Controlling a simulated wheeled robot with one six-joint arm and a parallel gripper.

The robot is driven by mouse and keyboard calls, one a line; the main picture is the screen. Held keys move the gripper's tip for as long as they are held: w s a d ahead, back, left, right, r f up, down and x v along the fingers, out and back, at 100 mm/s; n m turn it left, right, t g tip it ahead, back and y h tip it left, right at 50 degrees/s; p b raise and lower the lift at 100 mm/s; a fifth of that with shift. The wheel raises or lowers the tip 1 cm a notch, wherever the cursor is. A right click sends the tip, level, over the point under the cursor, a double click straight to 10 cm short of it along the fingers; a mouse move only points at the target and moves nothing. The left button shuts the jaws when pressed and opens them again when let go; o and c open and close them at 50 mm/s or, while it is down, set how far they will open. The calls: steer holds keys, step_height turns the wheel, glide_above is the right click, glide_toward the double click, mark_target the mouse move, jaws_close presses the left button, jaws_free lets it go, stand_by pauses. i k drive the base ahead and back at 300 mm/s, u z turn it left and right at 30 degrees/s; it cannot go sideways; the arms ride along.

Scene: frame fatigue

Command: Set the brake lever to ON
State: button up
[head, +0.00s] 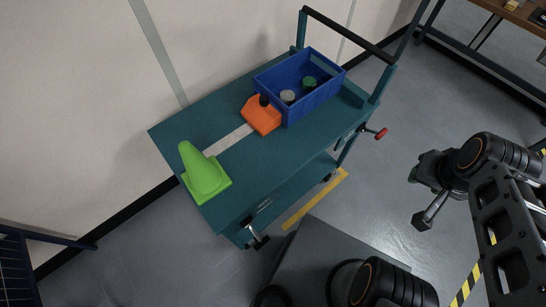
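A lever with a red knob (380,133) sticks out from the right end of the teal cart (240,160), below the push handle. I take it for the brake lever; no ON or OFF marking is readable. My gripper (416,199) is to the right of the cart and lower in the picture than the red knob, apart from it. Its two fingers are spread wide, with nothing between them.
On the cart stand a green cone (204,174), an orange block with a black knob (262,116) and a blue crate (298,84) holding small round items. A wall runs behind the cart. A workbench (520,14) is at top right. Grey floor between gripper and cart is clear.

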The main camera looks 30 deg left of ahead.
mark_target(379, 135)
steer(key=z, duration=0.45)
steer(key=i, duration=0.65)
steer(key=u, duration=0.95)
